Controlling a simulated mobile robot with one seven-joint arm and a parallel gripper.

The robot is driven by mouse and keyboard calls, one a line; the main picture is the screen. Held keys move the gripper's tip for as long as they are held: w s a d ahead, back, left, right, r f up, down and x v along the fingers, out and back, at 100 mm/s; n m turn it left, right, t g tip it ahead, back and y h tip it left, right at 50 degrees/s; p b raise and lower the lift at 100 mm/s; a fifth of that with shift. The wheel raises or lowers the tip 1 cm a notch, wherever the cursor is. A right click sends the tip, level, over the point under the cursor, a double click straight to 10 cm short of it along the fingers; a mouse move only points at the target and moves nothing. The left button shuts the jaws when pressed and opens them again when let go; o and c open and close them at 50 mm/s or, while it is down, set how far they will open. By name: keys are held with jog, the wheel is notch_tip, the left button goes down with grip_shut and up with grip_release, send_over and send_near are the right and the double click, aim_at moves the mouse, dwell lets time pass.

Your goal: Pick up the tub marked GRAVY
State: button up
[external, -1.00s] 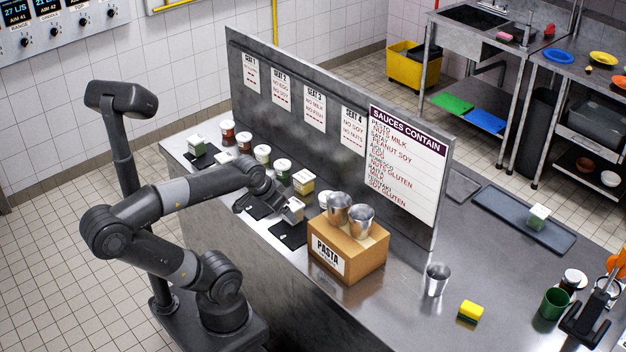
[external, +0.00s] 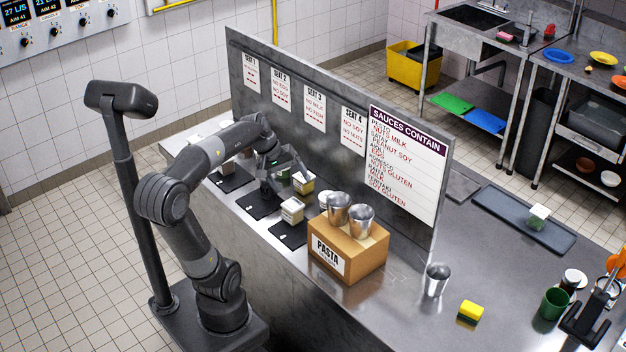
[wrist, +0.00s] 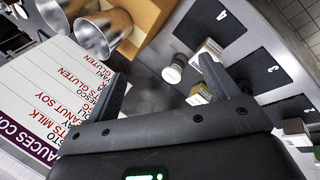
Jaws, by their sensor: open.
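No GRAVY label is readable, so I cannot tell which tub bears it. A square pale tub (external: 292,210) stands near the front mats. Another square tub with a pale yellow side (external: 303,184) stands behind it. A round white-lidded jar (wrist: 174,72) and a square tub (wrist: 208,50) stand close together in the wrist view. Another pale tub (wrist: 199,95) there is partly hidden by a finger. My gripper (external: 282,176) is open and empty among the tubs, left of the pale tub. Its spread fingers (wrist: 163,84) also show in the wrist view. My arm hides tubs further left.
A cardboard PASTA box (external: 349,256) carrying metal cups stands to the right. Several dark mats (external: 287,235) line the counter's front edge. The upright panel with the SAUCES CONTAIN board (external: 405,170) rises behind.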

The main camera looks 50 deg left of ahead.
jog(key=w+a+n+t+h, duration=0.25)
jog(key=a+n, duration=0.45)
jog(key=a, duration=0.4)
jog(key=w+a+n+t+h, duration=0.1)
jog(key=w+a+n+t, duration=0.3)
jog(key=a+n, duration=0.5)
jog(key=s+a+n+t+y, duration=0.3)
jog(key=s+a+n+t, duration=0.15)
jog(key=a, duration=0.85)
jog(key=s+a+n+t+y, duration=0.3)
jog(key=s+a+n, duration=0.25)
jog(key=a, duration=0.85)
jog(key=shift+h, duration=0.25)
jog(key=f, duration=2)
jog(key=shift+s+d+f, duration=0.1)
jog(key=shift+s+f, duration=0.15)
jog(key=shift+w+f, duration=0.15)
jog(key=shift+f, duration=0.1)
jog(key=shift+w, duration=0.3)
jog(key=w, duration=0.3)
jog(key=w+d, duration=0.1)
jog(key=w, duration=0.6)
jog(key=shift+d+r, duration=0.15)
jog(key=shift+r, duration=0.05)
jog(key=shift+s, duration=0.1)
jog(key=c, duration=1.2)
